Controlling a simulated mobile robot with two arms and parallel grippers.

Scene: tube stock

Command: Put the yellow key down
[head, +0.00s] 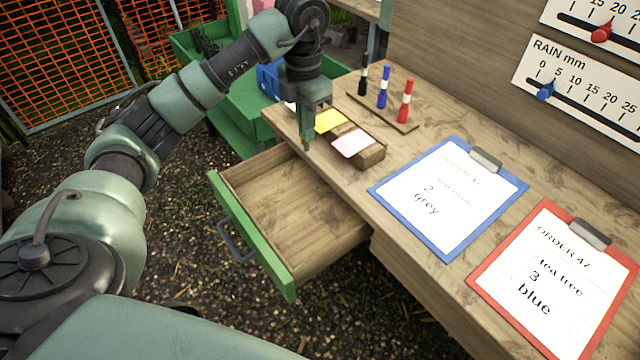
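My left gripper (306,138) points down above the back edge of the open drawer, beside the card box on the bench. Its fingers show edge-on, so I cannot tell whether they are open or shut. A small orange-yellow spot shows at the fingertips; I cannot tell whether it is part of a key. No yellow key can be made out clearly elsewhere. The open wooden drawer (290,210) with a green front looks empty. My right gripper is not in view.
A blue clipboard (378,190) and a red clipboard (483,283) lie on the bench.

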